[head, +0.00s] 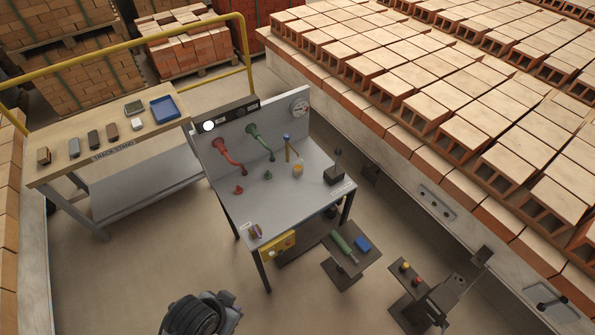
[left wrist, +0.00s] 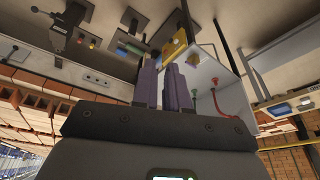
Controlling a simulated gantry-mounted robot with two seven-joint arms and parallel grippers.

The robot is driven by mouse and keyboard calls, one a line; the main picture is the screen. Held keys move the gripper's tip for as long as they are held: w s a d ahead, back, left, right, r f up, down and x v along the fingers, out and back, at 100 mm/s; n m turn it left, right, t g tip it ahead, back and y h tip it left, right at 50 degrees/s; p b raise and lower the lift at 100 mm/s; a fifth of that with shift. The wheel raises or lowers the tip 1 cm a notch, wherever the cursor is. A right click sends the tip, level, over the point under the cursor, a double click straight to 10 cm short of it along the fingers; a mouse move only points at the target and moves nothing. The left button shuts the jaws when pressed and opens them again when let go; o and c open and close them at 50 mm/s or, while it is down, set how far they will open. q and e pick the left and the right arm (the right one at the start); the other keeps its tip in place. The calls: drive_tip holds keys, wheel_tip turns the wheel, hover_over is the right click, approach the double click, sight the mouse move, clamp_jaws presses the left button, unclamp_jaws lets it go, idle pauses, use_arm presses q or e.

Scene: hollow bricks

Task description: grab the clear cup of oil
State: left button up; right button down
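A small clear cup of amber oil (head: 298,170) stands upright on the grey worktable (head: 262,205), beside a blue-topped upright rod (head: 287,148). I cannot make the cup out in the left wrist view. My left gripper (left wrist: 162,62) shows in the left wrist view with its two purple-grey fingers a little apart and nothing seen between them. The worktable's edge and yellow box (left wrist: 176,45) appear beyond the fingers. The gripper is away from the cup. My right gripper is in neither view.
Red (head: 229,157) and green (head: 258,142) hoses and a dark block (head: 334,175) are near the cup. A wooden-topped bench (head: 110,148) stands left. A low stand (head: 350,251) and a dark machine (head: 440,298) stand in front right. Stacked hollow bricks (head: 440,90) fill the right side.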

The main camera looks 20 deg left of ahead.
use_arm(q)
drive_tip(key=o, duration=1.4)
drive_tip(key=shift+w, duration=0.1)
